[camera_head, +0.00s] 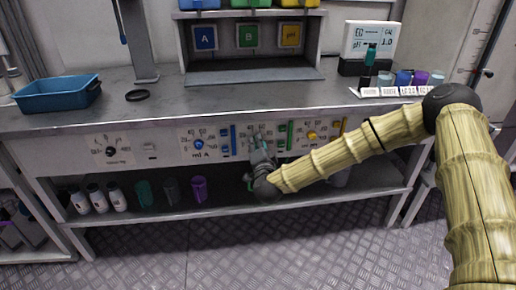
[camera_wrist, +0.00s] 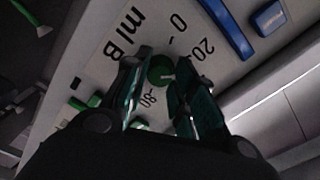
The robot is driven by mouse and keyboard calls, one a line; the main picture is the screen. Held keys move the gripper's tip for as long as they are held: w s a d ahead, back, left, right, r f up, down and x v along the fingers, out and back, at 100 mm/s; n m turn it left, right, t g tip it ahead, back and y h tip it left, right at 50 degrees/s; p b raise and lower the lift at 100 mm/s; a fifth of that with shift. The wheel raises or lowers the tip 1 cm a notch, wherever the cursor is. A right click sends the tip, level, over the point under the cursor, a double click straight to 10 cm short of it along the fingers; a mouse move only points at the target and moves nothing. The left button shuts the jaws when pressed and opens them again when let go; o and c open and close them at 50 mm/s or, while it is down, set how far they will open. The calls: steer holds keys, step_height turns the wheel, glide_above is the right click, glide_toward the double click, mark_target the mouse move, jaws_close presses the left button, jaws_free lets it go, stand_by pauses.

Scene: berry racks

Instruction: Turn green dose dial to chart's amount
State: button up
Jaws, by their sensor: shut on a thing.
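The green dose dial (camera_wrist: 160,68) sits on the white panel marked "ml B" in the wrist view, with 0, 20 and 80 printed around it. A short pale mark shows on the dial, but its exact reading is unclear. My gripper (camera_wrist: 160,80) has one finger on each side of the dial and is shut on it. In the head view my gripper (camera_head: 262,152) covers this dial at the middle of the front panel. No chart with a readable amount can be made out.
The blue dial (camera_head: 199,144) and yellow dial (camera_head: 311,135) flank my gripper on the panel. A meter (camera_head: 368,38) reading 1.0 stands on the bench above labelled cups. A blue tray (camera_head: 58,95) is at left. Bottles and cups stand on the shelf below.

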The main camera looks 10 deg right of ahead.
steer(key=m+b, duration=0.2)
steer(key=m, duration=0.2)
steer(key=shift+d+m, duration=0.1)
steer(key=shift+m, duration=0.3)
stand_by(0.4)
steer(key=o, duration=1.1)
steer(key=shift+c, duration=0.2)
steer(key=shift+s, duration=0.1)
steer(key=s, duration=1.1)
steer(key=shift+s, duration=0.4)
